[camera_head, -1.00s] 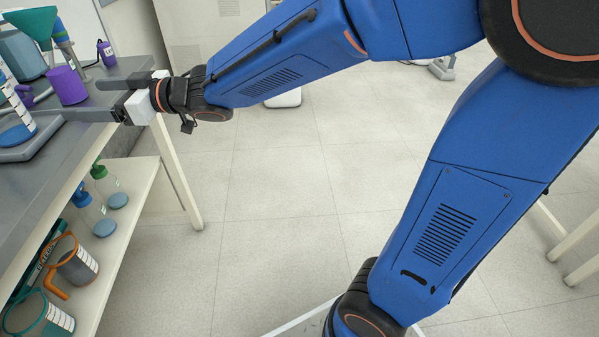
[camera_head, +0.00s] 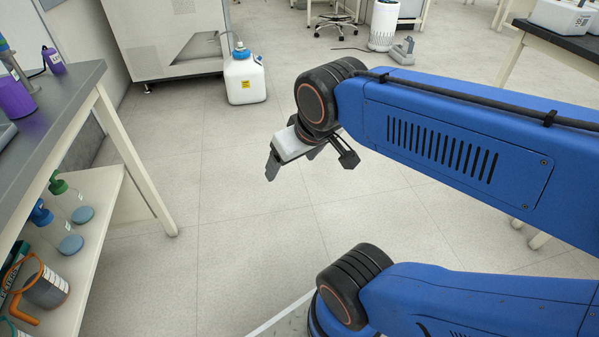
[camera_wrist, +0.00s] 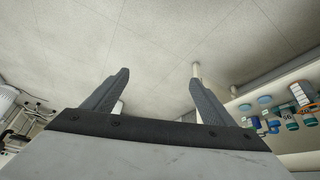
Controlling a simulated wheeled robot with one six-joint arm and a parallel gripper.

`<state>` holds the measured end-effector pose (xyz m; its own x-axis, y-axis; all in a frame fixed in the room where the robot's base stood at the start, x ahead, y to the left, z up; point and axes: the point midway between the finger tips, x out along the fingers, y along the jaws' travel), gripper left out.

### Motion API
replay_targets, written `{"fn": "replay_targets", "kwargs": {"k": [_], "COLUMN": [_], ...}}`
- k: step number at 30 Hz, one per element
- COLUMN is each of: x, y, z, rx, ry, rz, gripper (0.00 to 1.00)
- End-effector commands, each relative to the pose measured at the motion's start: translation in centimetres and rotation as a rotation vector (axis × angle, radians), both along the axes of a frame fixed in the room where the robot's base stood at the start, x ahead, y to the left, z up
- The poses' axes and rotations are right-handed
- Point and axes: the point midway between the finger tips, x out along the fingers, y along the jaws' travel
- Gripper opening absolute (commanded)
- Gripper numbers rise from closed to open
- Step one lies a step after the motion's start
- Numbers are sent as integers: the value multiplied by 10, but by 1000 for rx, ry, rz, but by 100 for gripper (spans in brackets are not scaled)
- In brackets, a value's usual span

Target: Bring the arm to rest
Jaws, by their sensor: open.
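My gripper (camera_head: 274,166) hangs over open floor in the head view, to the right of the lab bench and apart from it. My blue arm is folded back toward the right of the picture. In the wrist view the two dark fingers of my gripper (camera_wrist: 158,85) stand wide apart. Only pale floor shows between them, and they hold nothing.
A grey-topped bench (camera_head: 60,125) stands at left, with a purple cup (camera_head: 15,98) on top and bottles and jugs on its lower shelf (camera_head: 95,235). A white canister (camera_head: 245,80) stands on the floor at the back. Another bench (camera_head: 560,42) is at upper right. Floor between is clear.

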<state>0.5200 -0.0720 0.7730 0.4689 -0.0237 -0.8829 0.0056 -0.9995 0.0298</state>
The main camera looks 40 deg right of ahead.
Motion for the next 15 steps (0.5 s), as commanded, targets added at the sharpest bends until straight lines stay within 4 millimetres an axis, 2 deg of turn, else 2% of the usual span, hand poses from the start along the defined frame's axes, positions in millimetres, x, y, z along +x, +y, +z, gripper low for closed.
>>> {"fn": "replay_targets", "kwargs": {"k": [1,5,15], "x": [-13,-30,-31], "y": [0,2,3], "z": [-4,-11,-11], "rx": [11,27,29], "ry": [28,70,75], "rz": [-4,-5,-4], "gripper": [78,78,78]}}
